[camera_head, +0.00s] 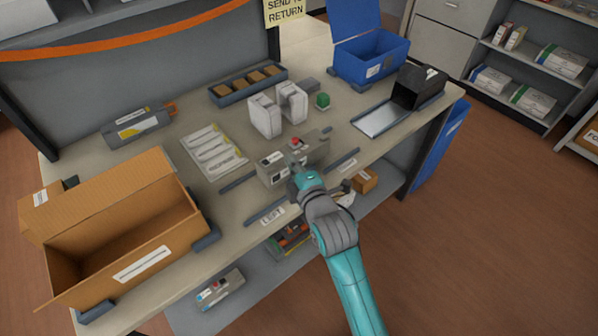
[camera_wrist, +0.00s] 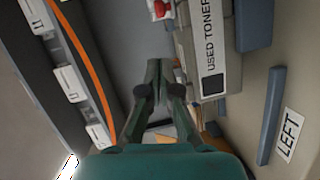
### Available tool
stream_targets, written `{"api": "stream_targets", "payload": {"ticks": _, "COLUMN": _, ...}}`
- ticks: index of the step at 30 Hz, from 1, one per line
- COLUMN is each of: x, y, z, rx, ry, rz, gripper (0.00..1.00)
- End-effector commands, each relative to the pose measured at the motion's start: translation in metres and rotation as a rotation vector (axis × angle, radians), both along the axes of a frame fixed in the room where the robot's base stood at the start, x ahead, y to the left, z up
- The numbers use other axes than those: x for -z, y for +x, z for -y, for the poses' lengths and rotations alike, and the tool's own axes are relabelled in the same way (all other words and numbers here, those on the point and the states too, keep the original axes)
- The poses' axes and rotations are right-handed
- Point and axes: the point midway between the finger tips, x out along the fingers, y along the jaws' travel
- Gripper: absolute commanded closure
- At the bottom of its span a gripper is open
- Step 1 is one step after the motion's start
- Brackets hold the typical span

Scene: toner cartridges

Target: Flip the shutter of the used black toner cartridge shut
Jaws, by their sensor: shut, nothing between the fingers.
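The used toner cartridge (camera_head: 314,151) is a grey block lying between blue-grey rails on the bench, with a pale labelled end and a small red part on top. In the wrist view the cartridge (camera_wrist: 185,46) carries a white "USED TONER" label, and a red part shows near the top edge. My gripper (camera_head: 296,171) is at the front side of the cartridge, partly covering it. In the wrist view my gripper (camera_wrist: 157,66) has its fingertips together, empty, just left of the cartridge. I cannot make out the shutter or whether the fingertips touch the cartridge.
An open cardboard box (camera_head: 180,228) stands at the front left. A blue bin (camera_head: 352,66) and a black box with a metal plate (camera_head: 385,119) are at the right. A "LEFT" label (camera_head: 272,216) marks the front edge.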

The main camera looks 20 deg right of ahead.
Motion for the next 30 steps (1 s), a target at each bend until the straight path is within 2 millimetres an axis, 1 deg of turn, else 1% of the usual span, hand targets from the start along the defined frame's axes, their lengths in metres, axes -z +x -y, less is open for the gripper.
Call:
{"api": "stream_targets", "payload": {"ticks": 1, "x": 0.0, "y": 0.011, "z": 0.0, "rx": 0.0, "ry": 0.0, "rz": 0.002, "gripper": 1.0}}
{"api": "stream_targets", "payload": {"ticks": 5, "x": 0.004, "y": 0.033, "z": 0.0, "rx": 0.0, "ry": 0.001, "rz": 0.001, "gripper": 1.0}}
{"api": "stream_targets", "payload": {"ticks": 6, "x": 0.006, "y": 0.036, "z": 0.007, "rx": 0.003, "ry": 0.003, "rz": 0.0, "gripper": 1.0}}
{"api": "stream_targets", "payload": {"ticks": 9, "x": 0.009, "y": 0.045, "z": 0.017, "rx": 0.003, "ry": 0.002, "rz": 0.0, "gripper": 1.0}}
{"api": "stream_targets", "payload": {"ticks": 12, "x": 0.011, "y": 0.051, "z": 0.022, "rx": 0.001, "ry": 0.002, "rz": 0.001, "gripper": 1.0}}
{"api": "stream_targets", "payload": {"ticks": 18, "x": 0.013, "y": 0.056, "z": 0.027, "rx": 0.0, "ry": 0.001, "rz": 0.0, "gripper": 1.0}}
{"api": "stream_targets", "payload": {"ticks": 30, "x": 0.013, "y": 0.056, "z": 0.027, "rx": 0.0, "ry": 0.001, "rz": 0.0, "gripper": 1.0}}
